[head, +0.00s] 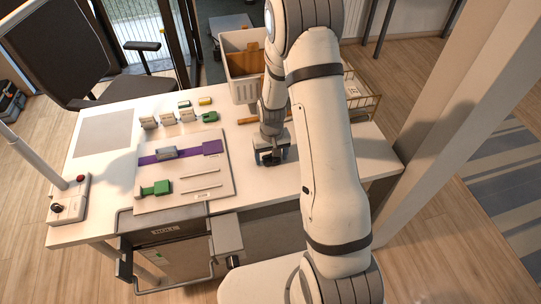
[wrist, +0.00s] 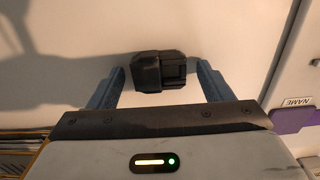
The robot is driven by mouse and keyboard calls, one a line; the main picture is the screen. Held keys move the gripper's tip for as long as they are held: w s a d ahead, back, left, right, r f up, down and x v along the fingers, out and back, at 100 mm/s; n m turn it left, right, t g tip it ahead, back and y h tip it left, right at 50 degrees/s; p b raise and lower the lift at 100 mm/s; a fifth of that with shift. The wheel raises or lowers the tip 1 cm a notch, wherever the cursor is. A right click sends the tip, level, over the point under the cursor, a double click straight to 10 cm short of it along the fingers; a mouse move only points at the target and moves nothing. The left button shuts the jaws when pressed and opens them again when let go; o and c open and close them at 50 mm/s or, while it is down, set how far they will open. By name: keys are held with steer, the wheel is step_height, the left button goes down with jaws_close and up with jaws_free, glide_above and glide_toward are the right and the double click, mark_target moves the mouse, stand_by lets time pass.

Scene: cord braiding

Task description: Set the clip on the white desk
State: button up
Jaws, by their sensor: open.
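The black clip (wrist: 159,72) lies on the white desk (wrist: 75,65) between my fingers in the wrist view, with a narrow gap to each finger. My gripper (wrist: 160,68) is open around it and does not pinch it. In the head view my gripper (head: 270,157) is low over the white desk (head: 262,186), right of the pale board. There the clip cannot be told apart from my dark gripper.
Left of my gripper a pale board (head: 219,180) carries a purple strip (head: 185,154) and green parts. A white bin (head: 240,88) and a wire basket (head: 362,98) stand behind. A control box (head: 68,200) is at the far left. Bare desk lies in front of my gripper.

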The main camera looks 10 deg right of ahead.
mark_target(271, 159)
step_height(271, 159, up, 12)
steer(key=b, duration=0.2)
steer(key=s+r+t, duration=0.1)
steer(key=s+r, duration=0.7)
steer(key=s, duration=0.2)
steer(key=s+r+t, duration=0.2)
steer(key=s+r, duration=0.6)
steer(key=s, duration=0.3)
steer(key=shift+s+r, duration=0.25)
steer(key=shift+r, duration=0.05)
